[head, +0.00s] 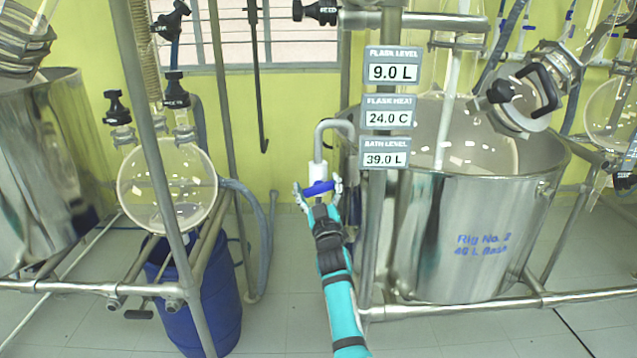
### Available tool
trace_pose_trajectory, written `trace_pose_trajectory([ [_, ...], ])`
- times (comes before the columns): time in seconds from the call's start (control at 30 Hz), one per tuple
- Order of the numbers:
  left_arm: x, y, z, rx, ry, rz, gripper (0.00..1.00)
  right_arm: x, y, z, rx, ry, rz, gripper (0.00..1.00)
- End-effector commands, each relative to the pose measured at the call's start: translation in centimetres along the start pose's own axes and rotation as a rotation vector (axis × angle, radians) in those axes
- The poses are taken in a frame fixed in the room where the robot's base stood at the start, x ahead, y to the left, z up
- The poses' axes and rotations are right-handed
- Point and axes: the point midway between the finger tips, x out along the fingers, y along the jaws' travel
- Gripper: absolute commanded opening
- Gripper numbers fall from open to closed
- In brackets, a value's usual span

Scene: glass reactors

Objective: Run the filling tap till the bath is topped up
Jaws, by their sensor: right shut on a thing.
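The filling tap (317,171) is a white body on a bent metal pipe that curves over the rim of the bath. Its blue handle (319,188) lies crosswise below the body. My right gripper (318,191) is shut on the blue handle, with a finger on either side. The steel bath (455,235) is marked "Rig No. 2". The bath level sign (385,154) reads 39.0 L. My left gripper does not show.
Signs above read flask level (392,67) 9.0 L and flask heat (388,112) 24.0 C. A steel post stands close right of my arm. A round glass flask (167,185) and a blue drum (205,300) are at left.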

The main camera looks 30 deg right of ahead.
Motion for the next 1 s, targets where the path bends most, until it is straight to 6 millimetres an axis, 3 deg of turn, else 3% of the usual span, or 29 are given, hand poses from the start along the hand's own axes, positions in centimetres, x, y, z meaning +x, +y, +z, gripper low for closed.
trace_pose_trajectory([
  [0.3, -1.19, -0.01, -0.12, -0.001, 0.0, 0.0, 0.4, 0.12, 0.02, -0.22, -0.127, 0.003, -0.051, 0.49],
  [0.83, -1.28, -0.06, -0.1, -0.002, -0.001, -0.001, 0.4, 0.12, 0.0, -0.2, -0.153, 0.004, -0.06, 0.49],
  [0.87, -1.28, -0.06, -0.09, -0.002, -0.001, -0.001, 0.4, 0.12, 0.0, -0.2, -0.153, 0.004, -0.06, 0.84],
  [1.0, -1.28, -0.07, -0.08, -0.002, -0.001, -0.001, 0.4, 0.1, -0.02, -0.15, -0.153, 0.003, -0.061, 1.0],
])
